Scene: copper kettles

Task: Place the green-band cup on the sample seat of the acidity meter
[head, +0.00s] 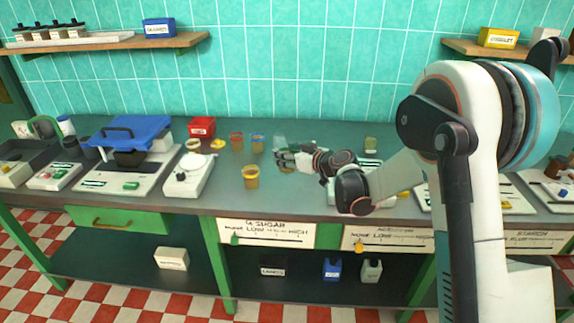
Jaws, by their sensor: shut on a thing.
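My gripper (284,157) is over the middle of the bench, reaching left from the arm. It is shut on a small cup (287,168), mostly hidden by the fingers; a little yellowish-green shows below them, but I cannot read its band clearly. A pale device (367,168) stands right of the gripper, partly hidden behind my wrist; I cannot tell if it is the acidity meter or see its sample seat. A front card with faint lettering that may read acidity (392,238) hangs below that stretch of bench.
A red-band cup (236,140), a blue-band cup (257,142) and a yellow cup (251,177) stand left of my gripper. A white device with a round plate (188,174) is farther left. Bare bench (225,195) lies in front.

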